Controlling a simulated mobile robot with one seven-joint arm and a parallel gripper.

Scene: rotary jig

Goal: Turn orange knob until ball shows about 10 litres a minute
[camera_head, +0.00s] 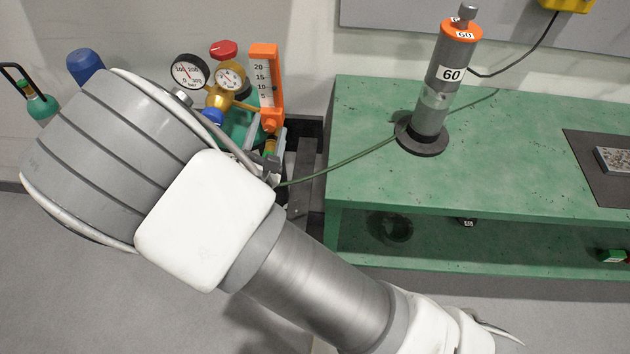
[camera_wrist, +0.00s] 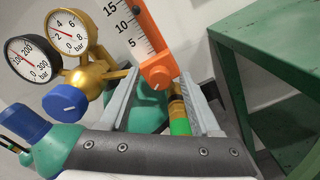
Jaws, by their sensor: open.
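The orange flowmeter (camera_head: 264,55) stands upright at the back left, with a white scale marked 5 to 20. It also shows in the wrist view (camera_wrist: 148,38), its top cut off there. The orange knob (camera_wrist: 157,75) is at its foot, and shows small in the head view (camera_head: 270,124). I cannot make out the ball in the scale tube in either view. My gripper (camera_wrist: 157,82) is open, its two fingers on either side of the knob in the picture, with gaps showing. I cannot tell how far the tips are from it. In the head view my arm partly hides the gripper.
A brass regulator (camera_wrist: 95,75) with two dial gauges and a blue knob (camera_wrist: 65,103) sits close left of my fingers. A green bench (camera_head: 350,180) stands to the right, bearing a grey cylinder (camera_head: 432,105). A green hose (camera_head: 340,163) runs from the bench toward the flowmeter.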

